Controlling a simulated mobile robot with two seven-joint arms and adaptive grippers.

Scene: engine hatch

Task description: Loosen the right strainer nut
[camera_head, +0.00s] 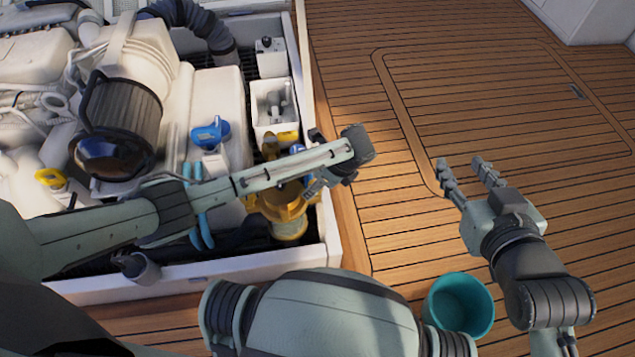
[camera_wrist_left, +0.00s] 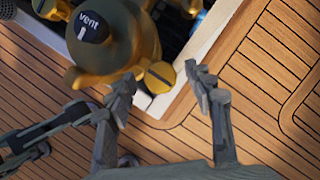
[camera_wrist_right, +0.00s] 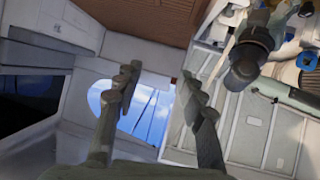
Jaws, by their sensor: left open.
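The brass strainer (camera_head: 285,205) stands in the front right corner of the hatch. In the left wrist view, the strainer (camera_wrist_left: 120,45) has a black round cap marked "vent" (camera_wrist_left: 88,27). A slotted brass nut (camera_wrist_left: 160,77) sticks out at its side. My left gripper (camera_head: 313,187) reaches over the strainer and hides part of it. In the left wrist view, its open fingers (camera_wrist_left: 159,73) stand either side of the nut in the picture; I cannot tell how near they are in depth. My right gripper (camera_head: 460,163) is open and empty above the deck.
The white hatch rim (camera_head: 332,228) borders the strainer. Blue hoses (camera_head: 203,215), a blue valve (camera_head: 210,133) and the white engine parts lie to the left. A teal bucket (camera_head: 460,304) stands on the deck at the front. The wooden deck (camera_head: 470,80) on the right is clear.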

